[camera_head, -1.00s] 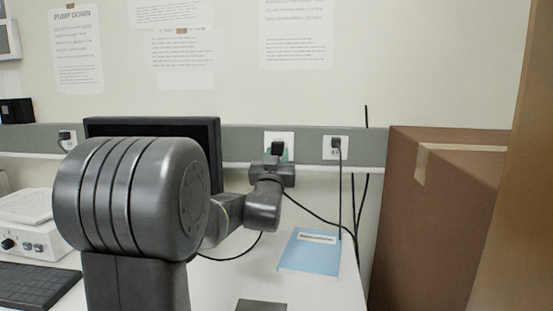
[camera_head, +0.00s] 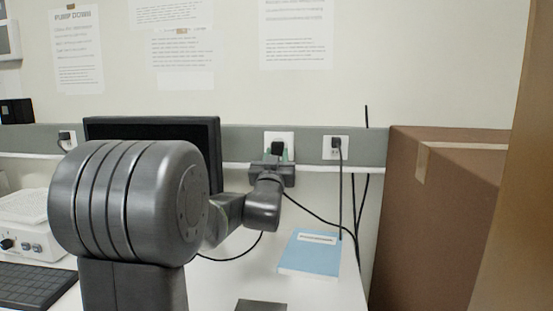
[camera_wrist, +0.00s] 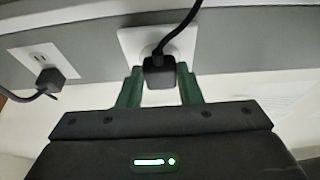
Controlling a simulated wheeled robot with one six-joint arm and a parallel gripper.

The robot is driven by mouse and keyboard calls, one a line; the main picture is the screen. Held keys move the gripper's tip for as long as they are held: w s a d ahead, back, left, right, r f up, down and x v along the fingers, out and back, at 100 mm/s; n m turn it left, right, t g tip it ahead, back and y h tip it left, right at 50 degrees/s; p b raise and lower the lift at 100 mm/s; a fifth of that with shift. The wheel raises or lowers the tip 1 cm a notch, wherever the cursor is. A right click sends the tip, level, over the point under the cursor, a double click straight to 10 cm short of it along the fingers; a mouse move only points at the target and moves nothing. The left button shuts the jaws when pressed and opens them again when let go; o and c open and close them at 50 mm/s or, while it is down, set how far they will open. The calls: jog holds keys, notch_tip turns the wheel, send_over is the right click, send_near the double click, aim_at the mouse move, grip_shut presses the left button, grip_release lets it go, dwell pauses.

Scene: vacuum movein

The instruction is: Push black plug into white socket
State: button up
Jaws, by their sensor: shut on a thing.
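The black plug (camera_head: 277,147) is in front of the white socket (camera_head: 286,137) on the grey wall strip. In the wrist view the plug (camera_wrist: 159,74) covers the middle of the white socket plate (camera_wrist: 128,42), its cord running up and to the right. My gripper (camera_wrist: 160,84) has its green fingers on either side of the plug and is shut on it. In the head view my gripper (camera_head: 277,158) is just below the socket plate. How far the plug sits in the socket is hidden.
A second outlet with a black plug (camera_head: 336,144) is to the right in the head view. A blue book (camera_head: 309,254) lies on the white desk. A brown box (camera_head: 440,220) stands at right; a monitor (camera_head: 215,150) is behind my arm.

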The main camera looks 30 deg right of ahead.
jog(key=shift+w+d, duration=0.4)
jog(key=shift+w, duration=0.05)
dwell(0.5)
jog(key=o, duration=1.2)
jog(key=shift+o, duration=0.2)
jog(key=b+v, duration=0.2)
jog(key=v, duration=1.2)
jog(key=shift+b, duration=0.35)
jog(key=shift+w+r, duration=0.1)
jog(key=p+x, duration=0.2)
jog(key=x, duration=1.1)
jog(key=shift+w+d+p, duration=0.25)
jog(key=shift+d+p, duration=0.05)
jog(key=shift+s, duration=0.1)
